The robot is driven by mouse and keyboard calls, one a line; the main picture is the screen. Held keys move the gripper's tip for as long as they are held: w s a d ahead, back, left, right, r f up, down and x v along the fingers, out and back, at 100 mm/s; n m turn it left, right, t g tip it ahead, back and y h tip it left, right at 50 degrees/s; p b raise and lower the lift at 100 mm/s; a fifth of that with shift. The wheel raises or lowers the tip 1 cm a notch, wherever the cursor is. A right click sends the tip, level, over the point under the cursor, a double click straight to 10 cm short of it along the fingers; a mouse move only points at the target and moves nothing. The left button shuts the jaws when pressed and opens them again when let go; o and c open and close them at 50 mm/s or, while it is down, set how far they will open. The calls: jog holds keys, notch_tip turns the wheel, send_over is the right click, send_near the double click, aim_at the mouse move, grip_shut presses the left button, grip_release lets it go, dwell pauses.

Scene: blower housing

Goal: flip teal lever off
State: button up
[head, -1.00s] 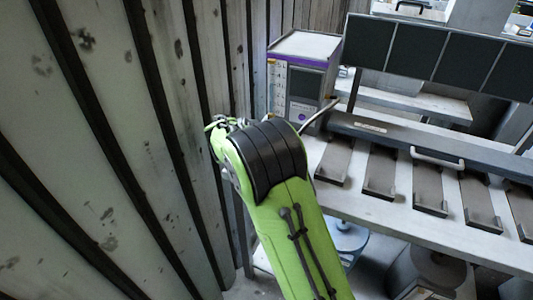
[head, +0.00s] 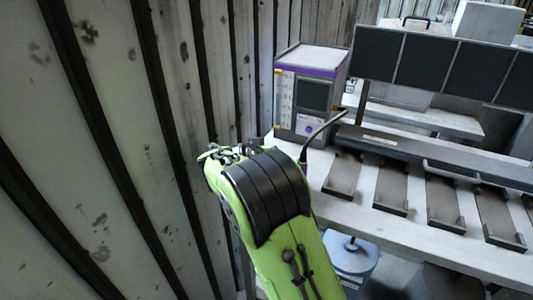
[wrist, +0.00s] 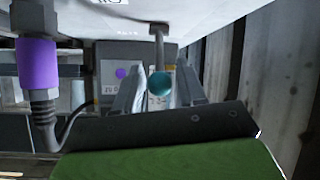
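In the wrist view a teal ball knob (wrist: 160,83) sits on the end of a grey stem (wrist: 157,45) that comes from a pale surface at the top. My gripper (wrist: 158,80) is open, with one finger to each side of the knob and a gap on both sides. I cannot tell how far the knob lies beyond the fingertips. In the head view my green arm hides the fingers, and the teal lever does not show. A grey box with a purple stripe (head: 308,95) stands on the bench just beyond my arm's end.
A purple connector (wrist: 38,63) with a black cable is at left in the wrist view. A corrugated wall (head: 120,130) runs close along the left. The bench (head: 330,210) carries several trays (head: 391,190), and dark panels (head: 425,62) stand behind. A blue container (head: 352,262) is under the bench.

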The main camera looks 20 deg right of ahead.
jog(key=shift+o, duration=0.7)
jog(key=p+v, duration=0.2)
jog(key=v, duration=1.3)
jog(key=shift+s+a+p, duration=0.2)
jog(key=shift+s+p, duration=0.1)
jog(key=shift+p, duration=0.1)
jog(key=shift+r, duration=0.15)
jog(key=s+d+r+n+g+y+p, duration=0.1)
jog(key=s+d+r+y+p, duration=0.15)
jog(key=s, duration=0.35)
jog(key=s+d+r+g+y+p, duration=0.1)
jog(key=s+d+r+y+p, duration=0.1)
jog(key=s+d+r+p, duration=0.3)
jog(key=s+a+n+y+p, duration=0.1)
jog(key=s+a+n, duration=0.1)
jog(key=s, duration=0.6)
jog(key=s+a+r+n+g+y+p, duration=0.1)
jog(key=s+a+n+y+p, duration=0.1)
jog(key=s, duration=0.6)
jog(key=shift+s+a+r+n, duration=0.3)
jog(key=shift+s+a, duration=0.05)
jog(key=shift+a, duration=0.55)
